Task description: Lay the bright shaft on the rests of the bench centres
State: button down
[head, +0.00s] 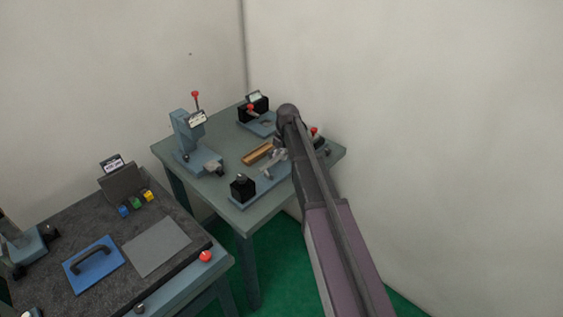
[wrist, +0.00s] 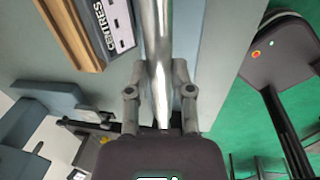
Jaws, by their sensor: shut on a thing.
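The bright shaft (wrist: 160,60) is a shiny metal bar. In the wrist view it runs from the top edge down between the fingers of my gripper (wrist: 160,95), which is shut on it. In the head view my gripper (head: 277,158) is over the bench centres (head: 248,201), a blue-grey bed with a black block at its near left end. The arm hides much of the far right end. I cannot make out the rests or whether the shaft touches them. A CENTRES label (wrist: 112,22) shows beside the shaft in the wrist view.
A wooden tray (head: 257,153) lies just behind the bench centres. A blue-grey press (head: 190,140) with a red knob stands at the table's left, and another fixture (head: 256,112) at the back. A second bench (head: 60,223) is at lower left. Walls close off the back and right.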

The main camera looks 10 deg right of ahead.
aim_at(282, 169)
jog(key=shift+f+b, duration=1.75)
jog(key=shift+f, duration=0.1)
jog(key=shift+f, duration=0.15)
jog(key=shift+c, duration=2.4)
grip_release()
jog(key=shift+r, duration=0.2)
notch_tip(282, 169, up, 12)
jog(key=s+d+p, duration=0.1)
jog(key=p, duration=1.1)
jog(key=shift+s, duration=0.25)
jog(key=shift+f, duration=0.1)
